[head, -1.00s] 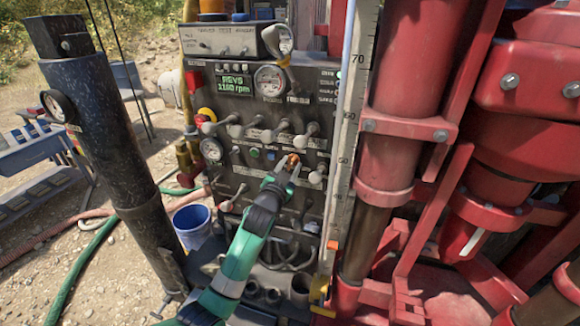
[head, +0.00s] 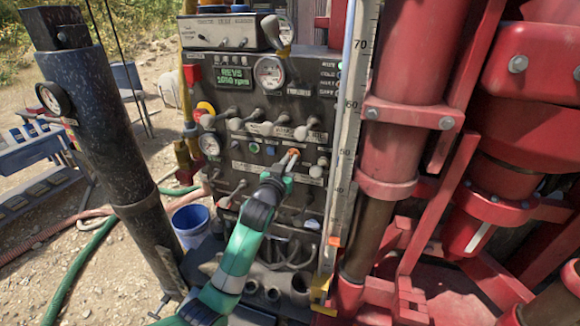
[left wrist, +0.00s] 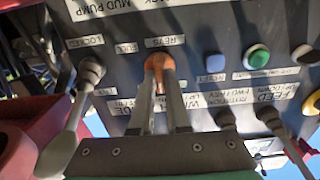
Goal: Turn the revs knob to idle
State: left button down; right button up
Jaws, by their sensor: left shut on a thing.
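The revs knob (head: 293,152) is a small orange knob on the dark control panel (head: 225,165). In the left wrist view the orange knob (left wrist: 159,61) sits beside a label that seems to read REVS. My left gripper (head: 288,161) is shut on the knob, with its two fingers (left wrist: 160,85) on either side of it. The fingers cover part of the knob, and its pointer mark cannot be made out. The green display (head: 233,78) shows REVS and about 1050 rpm. My right gripper is not in view.
Several grey levers (head: 236,124) stick out above the knob. In the left wrist view a lever (left wrist: 90,72) stands left of my fingers, with green (left wrist: 257,57) and blue (left wrist: 215,63) buttons to the right. A ruled post (head: 345,130) and red rig frame bound the panel's right side.

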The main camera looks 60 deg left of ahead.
pick_arm(q)
jog(key=shift+n, duration=0.3)
jog(key=c, duration=0.9)
grip_release()
jog(key=shift+s+d, duration=0.1)
jog(key=v, duration=1.1)
jog(key=shift+s+p, duration=0.2)
jog(key=shift+p, duration=0.15)
jog(key=shift+d+r, duration=0.1)
